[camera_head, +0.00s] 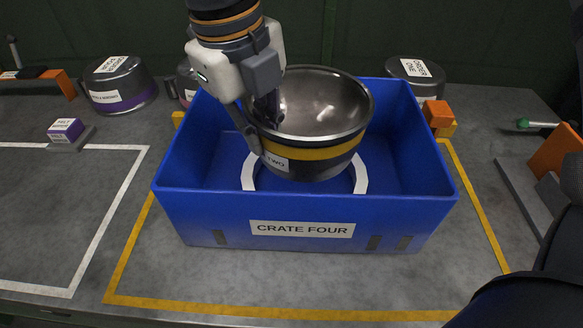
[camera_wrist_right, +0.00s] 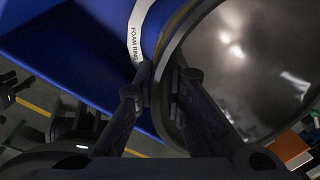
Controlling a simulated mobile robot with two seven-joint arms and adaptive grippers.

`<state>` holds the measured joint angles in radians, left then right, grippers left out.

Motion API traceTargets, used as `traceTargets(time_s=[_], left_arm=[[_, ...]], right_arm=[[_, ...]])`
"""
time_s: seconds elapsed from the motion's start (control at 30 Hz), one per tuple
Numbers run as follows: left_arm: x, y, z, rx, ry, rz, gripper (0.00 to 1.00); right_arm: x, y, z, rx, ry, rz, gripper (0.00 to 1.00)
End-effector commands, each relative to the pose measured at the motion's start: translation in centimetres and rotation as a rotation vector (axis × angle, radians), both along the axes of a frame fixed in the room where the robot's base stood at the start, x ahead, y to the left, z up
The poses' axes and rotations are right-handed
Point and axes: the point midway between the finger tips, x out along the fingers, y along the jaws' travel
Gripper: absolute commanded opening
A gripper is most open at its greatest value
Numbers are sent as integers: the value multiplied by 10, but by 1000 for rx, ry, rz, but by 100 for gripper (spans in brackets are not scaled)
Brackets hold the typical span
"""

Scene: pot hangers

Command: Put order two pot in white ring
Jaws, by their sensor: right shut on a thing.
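The order two pot (camera_head: 315,110) is a steel pot with a yellow band and a white label ending in "TWO". My right gripper (camera_head: 262,122) is shut on the left side of its rim and holds it inside the blue crate labelled "CRATE FOUR" (camera_head: 210,212). The pot is slightly tilted. The white ring (camera_head: 249,172) lies on the crate floor under the pot, which hides its middle and back. In the right wrist view, my right gripper (camera_wrist_right: 160,90) pinches the pot wall (camera_wrist_right: 250,70), with the white ring (camera_wrist_right: 136,35) beside it, marked "FOAM RING". My left gripper is not in view.
A small purple and white box (camera_head: 66,129) sits at left. The white-outlined area at left is clear.

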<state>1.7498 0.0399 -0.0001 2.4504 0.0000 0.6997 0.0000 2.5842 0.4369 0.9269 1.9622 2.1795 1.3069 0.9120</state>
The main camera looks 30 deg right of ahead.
Motion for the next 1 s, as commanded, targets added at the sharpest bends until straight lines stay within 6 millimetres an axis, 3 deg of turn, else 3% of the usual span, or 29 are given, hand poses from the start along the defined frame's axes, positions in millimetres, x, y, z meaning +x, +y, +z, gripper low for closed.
traceTargets(time_s=[0.13,0.5,0.83,0.87,0.9,1.0], left_arm=[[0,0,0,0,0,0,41],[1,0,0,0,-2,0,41],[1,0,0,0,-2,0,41],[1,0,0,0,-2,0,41],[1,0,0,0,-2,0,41],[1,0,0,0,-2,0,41]], right_arm=[[-1,-1,-33,-3,4,1,0],[0,-1,-83,-2,1,1,0],[0,0,-86,-1,-1,0,0],[0,0,-86,0,0,0,17],[0,0,-86,0,0,0,26],[0,0,-86,0,0,0,31]])
